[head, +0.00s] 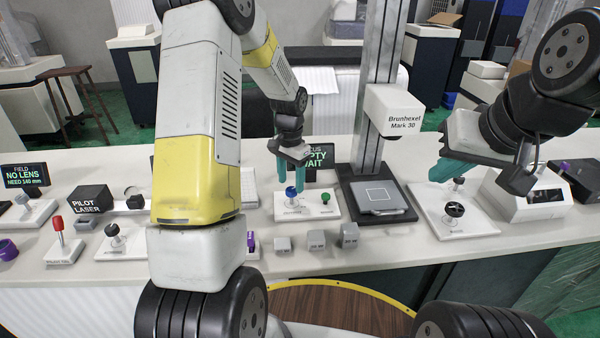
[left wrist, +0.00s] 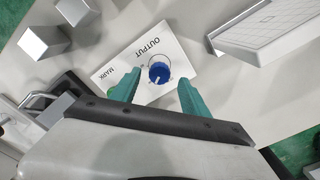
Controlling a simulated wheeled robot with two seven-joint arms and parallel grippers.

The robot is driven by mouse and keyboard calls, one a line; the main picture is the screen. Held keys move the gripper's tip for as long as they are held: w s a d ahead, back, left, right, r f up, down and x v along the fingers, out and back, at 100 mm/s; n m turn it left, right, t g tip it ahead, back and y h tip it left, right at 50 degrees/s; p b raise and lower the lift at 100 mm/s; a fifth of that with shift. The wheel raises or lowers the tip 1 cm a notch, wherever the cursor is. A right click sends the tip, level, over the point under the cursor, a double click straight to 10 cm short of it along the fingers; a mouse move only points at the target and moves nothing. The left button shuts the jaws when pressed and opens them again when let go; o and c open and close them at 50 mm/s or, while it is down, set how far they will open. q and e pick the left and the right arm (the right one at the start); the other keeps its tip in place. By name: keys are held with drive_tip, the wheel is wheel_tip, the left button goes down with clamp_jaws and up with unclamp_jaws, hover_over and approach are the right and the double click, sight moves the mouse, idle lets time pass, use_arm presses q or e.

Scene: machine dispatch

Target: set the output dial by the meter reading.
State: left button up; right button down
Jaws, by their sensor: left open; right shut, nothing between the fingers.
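The output dial is a blue knob (left wrist: 159,72) on a white panel (left wrist: 147,60) lettered OUTPUT and MARK. A pale line shows on the knob. In the head view the knob (head: 292,191) stands near the panel's left end, with a green button (head: 325,197) to its right. My left gripper (head: 293,174) is open, pointing down just above the knob; its teal fingers spread to either side in the left wrist view (left wrist: 158,90). I cannot tell whether they touch it. My right gripper (head: 442,171) is shut and empty, above the right of the bench. No meter reading is legible.
A dark screen (head: 321,155) behind my left gripper reads partly "EMPTY WAIT". The Brunhexel Mark 30 column (head: 372,100) stands right of the dial panel. Grey blocks (head: 348,236) lie in front. A white box with a dark display (head: 545,197) stands far right.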

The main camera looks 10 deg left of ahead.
use_arm(q)
drive_tip(key=shift+f, duration=1.1)
drive_tip(key=shift+c, duration=0.2)
clamp_jaws()
drive_tip(key=shift+n, duration=0.3)
drive_tip(key=n, duration=0.5)
drive_tip(key=shift+n, duration=0.3)
drive_tip(key=n, duration=0.5)
drive_tip(key=shift+n, duration=0.3)
